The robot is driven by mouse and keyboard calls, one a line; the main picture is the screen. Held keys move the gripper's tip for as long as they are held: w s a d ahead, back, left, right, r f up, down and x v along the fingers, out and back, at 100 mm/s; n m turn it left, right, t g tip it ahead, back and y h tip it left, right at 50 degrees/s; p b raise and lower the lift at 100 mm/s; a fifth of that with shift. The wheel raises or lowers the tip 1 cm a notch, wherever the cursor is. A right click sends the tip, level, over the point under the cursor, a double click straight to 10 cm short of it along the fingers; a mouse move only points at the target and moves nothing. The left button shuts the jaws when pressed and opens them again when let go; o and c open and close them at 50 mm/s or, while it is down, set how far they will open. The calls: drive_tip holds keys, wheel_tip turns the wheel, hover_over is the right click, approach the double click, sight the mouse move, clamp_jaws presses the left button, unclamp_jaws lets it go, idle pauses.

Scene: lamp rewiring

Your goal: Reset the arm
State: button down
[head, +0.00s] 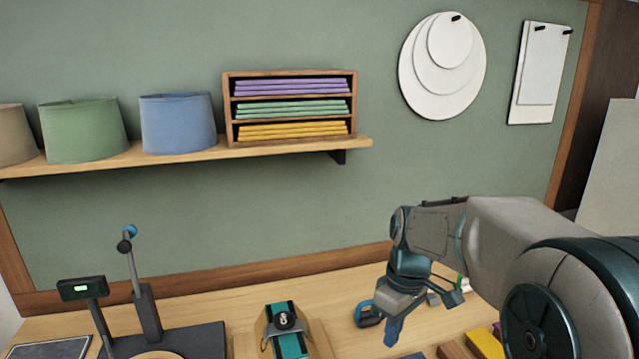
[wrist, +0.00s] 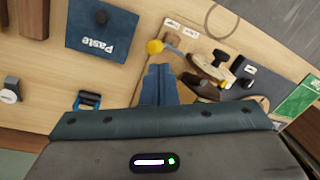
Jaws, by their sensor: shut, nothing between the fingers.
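My arm reaches in from the right in the head view, and my gripper (head: 393,334) points down over the workbench (head: 260,292). In the wrist view my gripper (wrist: 159,82) has its two blue fingers together with nothing between them. The fingers are above the bench top, and I cannot tell the exact height. Beyond the fingertips in the wrist view lie a yellow-ended tool (wrist: 156,47) and a pale wooden-handled tool (wrist: 212,68). A dark, rounded tool (wrist: 200,86) is right of the fingers.
A blue mat marked "Paste" (wrist: 85,38) lies left in the wrist view. A black stand (head: 148,315) and a teal strip in a wooden holder (head: 291,341) are on the bench. A shelf (head: 190,156) holds lampshades (head: 178,122) and a rack of coloured sheets (head: 228,108).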

drive_tip(key=s+d+f+m+t+h+b, duration=0.1)
drive_tip(key=s+m+t, duration=0.3)
drive_tip(key=s+m, duration=0.4)
drive_tip(key=shift+s+d+m+t+b, duration=0.15)
drive_tip(key=shift+s+m+t+b, duration=0.25)
drive_tip(key=shift+s, duration=2.6)
